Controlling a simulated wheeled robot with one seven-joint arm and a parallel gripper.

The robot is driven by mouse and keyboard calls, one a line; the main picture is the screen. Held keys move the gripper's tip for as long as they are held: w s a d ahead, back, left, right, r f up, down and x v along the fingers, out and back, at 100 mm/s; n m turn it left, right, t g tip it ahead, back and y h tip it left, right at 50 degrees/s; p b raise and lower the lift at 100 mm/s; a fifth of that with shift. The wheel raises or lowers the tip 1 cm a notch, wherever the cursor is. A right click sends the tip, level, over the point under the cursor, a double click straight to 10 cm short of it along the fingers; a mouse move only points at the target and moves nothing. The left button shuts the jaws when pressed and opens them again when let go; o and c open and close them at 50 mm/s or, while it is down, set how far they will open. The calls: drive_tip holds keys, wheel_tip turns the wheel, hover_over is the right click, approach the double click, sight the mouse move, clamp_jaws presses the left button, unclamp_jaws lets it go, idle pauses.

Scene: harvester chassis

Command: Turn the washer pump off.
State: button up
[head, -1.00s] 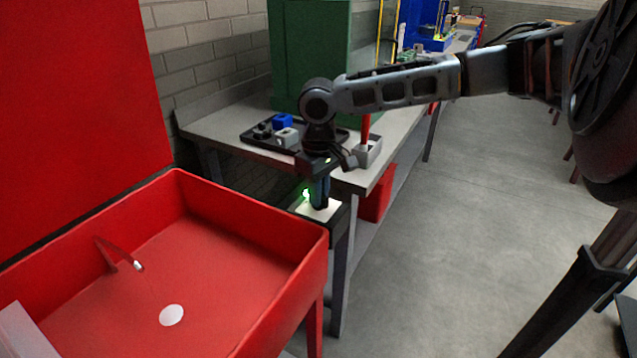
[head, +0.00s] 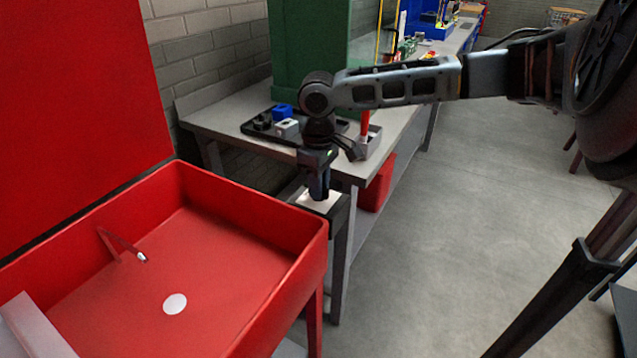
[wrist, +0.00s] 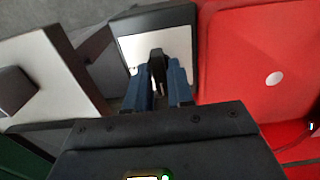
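The red parts washer (head: 250,310) stands at the left with its lid up. A dark box with a pale top plate (head: 318,203) sits between the washer and the bench. It also shows in the wrist view (wrist: 175,42). My gripper (head: 319,194) points down at this plate, its blue fingers close together. In the wrist view the gripper (wrist: 158,75) covers the plate's middle, and a dark upright piece shows between or just beyond the fingers. Whether that is a switch or a fingertip is unclear. No green glow shows beside the fingers; the light itself may be hidden.
The grey bench (head: 225,115) runs behind the box. It carries a black tray (head: 262,132) with small blocks, a green cabinet (head: 310,50) and a grey holder (head: 372,145) with a red stick. A red bin (head: 376,190) is under it.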

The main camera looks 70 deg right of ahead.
drive_tip(key=o, duration=0.3)
drive_tip(key=shift+r, duration=0.1)
wheel_tip(320, 180, up, 8)
drive_tip(key=shift+f+b, duration=0.15)
drive_tip(key=shift+b, duration=0.15)
idle(0.6)
